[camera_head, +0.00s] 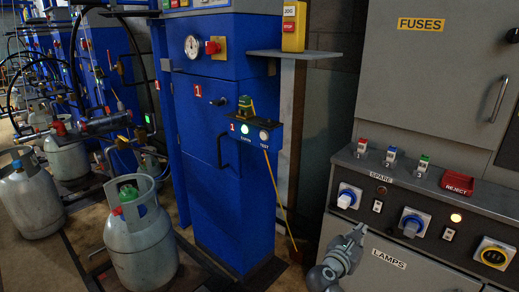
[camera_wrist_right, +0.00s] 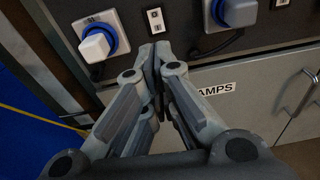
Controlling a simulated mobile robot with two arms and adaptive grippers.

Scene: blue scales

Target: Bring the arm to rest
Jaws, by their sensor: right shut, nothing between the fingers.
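My right gripper (camera_head: 355,238) is low in the head view, in front of the grey cabinet (camera_head: 345,225) and just left of the LAMPS label (camera_head: 389,259). In the right wrist view the right gripper (camera_wrist_right: 156,50) is shut, with its fingertips together and nothing between them. Its tips show just below a small white switch plate (camera_wrist_right: 155,20). I cannot tell how far they are from the panel. My left gripper is not in view.
Two plugs, a left one (camera_head: 347,197) and a right one (camera_head: 413,223), sit on the panel beside a red REJECT tray (camera_head: 457,182). A blue scale cabinet (camera_head: 215,195) stands at centre. A grey gas cylinder (camera_head: 140,245) stands left. Some floor between the cabinets is clear.

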